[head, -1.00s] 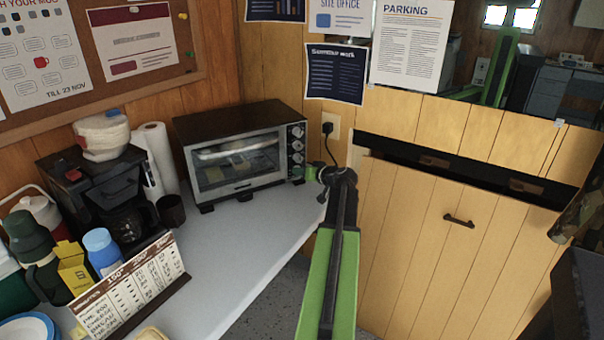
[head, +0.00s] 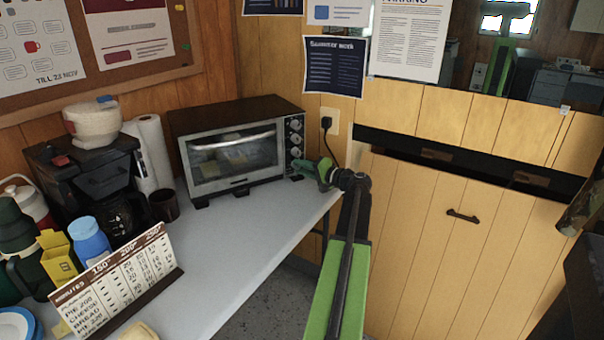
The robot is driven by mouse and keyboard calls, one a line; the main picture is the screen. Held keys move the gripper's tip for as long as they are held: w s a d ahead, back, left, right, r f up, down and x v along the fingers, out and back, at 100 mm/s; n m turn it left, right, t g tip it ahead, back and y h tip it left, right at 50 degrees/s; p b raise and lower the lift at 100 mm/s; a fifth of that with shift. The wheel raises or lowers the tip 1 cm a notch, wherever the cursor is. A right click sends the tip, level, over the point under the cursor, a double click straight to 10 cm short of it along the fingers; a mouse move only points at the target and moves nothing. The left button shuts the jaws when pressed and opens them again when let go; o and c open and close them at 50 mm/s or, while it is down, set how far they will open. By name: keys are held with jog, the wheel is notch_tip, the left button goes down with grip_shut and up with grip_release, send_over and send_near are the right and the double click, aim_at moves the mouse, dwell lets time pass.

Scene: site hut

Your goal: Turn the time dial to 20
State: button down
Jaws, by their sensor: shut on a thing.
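The toaster oven (head: 233,150) stands at the back of the white counter, its glass door shut. Its dials (head: 295,139) run in a column down the right side of its front. The marks on them are too small to read, so I cannot read the time dial's setting. My gripper (head: 298,166) reaches in from the right at the bottom of this column. It is shut on the lowest dial, which it mostly hides.
A board with times and temperatures (head: 118,275) stands on the counter (head: 225,235) at front left. A coffee maker (head: 85,175), paper roll (head: 152,155) and dark mug (head: 163,205) stand left of the oven. A plug and socket (head: 328,123) are on the wall behind my wrist.

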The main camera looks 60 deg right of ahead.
jog(key=shift+f+m+t+b, duration=0.25)
jog(key=shift+m+t+b, duration=0.45)
jog(key=shift+m+b, duration=0.9)
jog(key=shift+r+m, duration=0.1)
jog(key=shift+m, duration=0.2)
